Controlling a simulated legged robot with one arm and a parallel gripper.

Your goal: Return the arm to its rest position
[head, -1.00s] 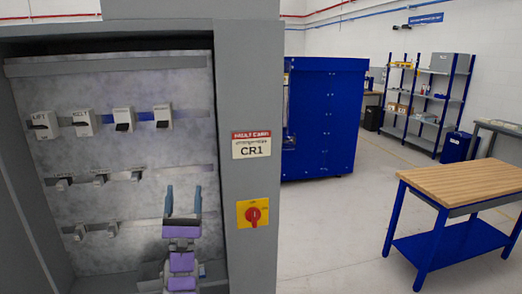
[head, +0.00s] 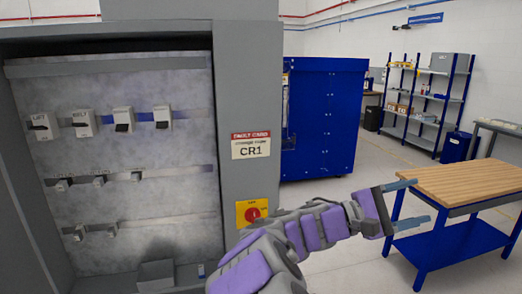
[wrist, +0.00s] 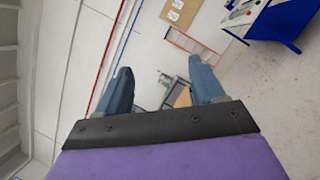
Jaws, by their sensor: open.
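My gripper (head: 408,202) is at the right of the head view, pointing right, in front of the wooden-topped table in the picture. Its two blue fingers are spread apart with nothing between them. It also shows open and empty in the wrist view (wrist: 162,88).
The grey open cabinet (head: 250,100) marked CR1 fills the left, with rows of switches (head: 83,123) inside. A blue machine (head: 325,115) stands behind. A table (head: 465,180) with blue legs and shelves (head: 430,100) are at the right. Floor shows between them.

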